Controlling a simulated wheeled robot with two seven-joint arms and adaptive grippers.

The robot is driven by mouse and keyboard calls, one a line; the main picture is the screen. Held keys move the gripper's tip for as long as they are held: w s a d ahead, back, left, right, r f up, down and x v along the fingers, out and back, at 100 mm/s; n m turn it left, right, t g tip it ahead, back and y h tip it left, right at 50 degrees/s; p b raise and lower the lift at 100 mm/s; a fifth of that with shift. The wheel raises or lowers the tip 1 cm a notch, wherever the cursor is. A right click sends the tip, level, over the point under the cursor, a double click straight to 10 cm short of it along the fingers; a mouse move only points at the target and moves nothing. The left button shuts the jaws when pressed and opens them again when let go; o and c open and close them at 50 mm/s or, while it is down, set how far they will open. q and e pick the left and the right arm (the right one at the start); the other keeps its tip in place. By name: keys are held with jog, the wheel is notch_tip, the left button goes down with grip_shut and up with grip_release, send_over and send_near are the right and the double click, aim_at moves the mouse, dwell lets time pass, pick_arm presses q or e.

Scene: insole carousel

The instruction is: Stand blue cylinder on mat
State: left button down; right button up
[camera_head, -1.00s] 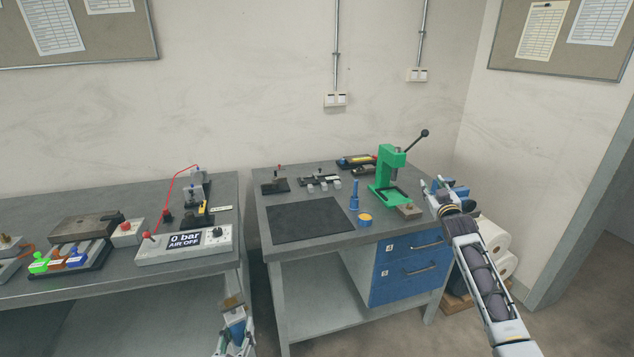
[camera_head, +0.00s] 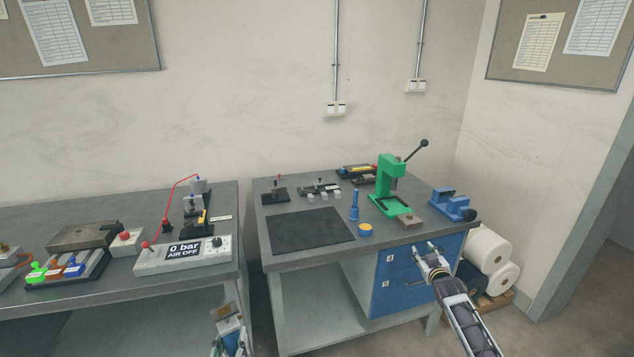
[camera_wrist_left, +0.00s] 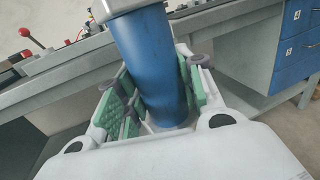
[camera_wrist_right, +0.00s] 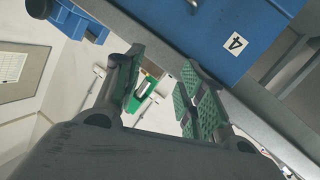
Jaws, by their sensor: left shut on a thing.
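The blue cylinder (camera_wrist_left: 153,68) has a pale grey end and fills the middle of the left wrist view. My left gripper (camera_wrist_left: 160,105) is shut around it. In the head view the cylinder (camera_head: 229,323) and left gripper (camera_head: 233,340) show at the bottom, in front of the left bench's right end. The black mat (camera_head: 308,230) lies flat and bare on the right bench, well apart from the cylinder. My right gripper (camera_head: 428,250) is open and empty in front of the blue drawers; its spread fingers also show in the right wrist view (camera_wrist_right: 163,88).
On the right bench (camera_head: 300,262), a blue tool (camera_head: 354,208) and a yellow-topped tin (camera_head: 366,230) stand right of the mat. A green press (camera_head: 388,188) and blue vice (camera_head: 452,205) are further right. The left bench carries a control box (camera_head: 185,254). A gap separates the benches.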

pick_arm(q)
jog(key=shift+r, duration=0.1)
pick_arm(e)
jog(key=s+a+f+g, duration=0.1)
jog(key=s+f+g, duration=0.1)
jog(key=s+f, duration=0.9)
jog(key=s+a+f+g, duration=0.1)
jog(key=s+f+g, duration=0.2)
jog(key=s+f, duration=0.9)
jog(key=s+a+f+g, duration=0.15)
jog(key=s+f, duration=0.35)
jog(key=f, duration=1.2)
jog(key=s+a+f+g, duration=0.1)
jog(key=s+f, duration=0.5)
jog(key=s, duration=0.8)
jog(key=s+a+f+g, duration=0.1)
jog(key=s+f+g, duration=0.3)
jog(key=s, duration=1)
jog(key=s+f+g, duration=0.3)
jog(key=s+f, duration=0.5)
jog(key=s, duration=0.7)
jog(key=shift+a, duration=0.4)
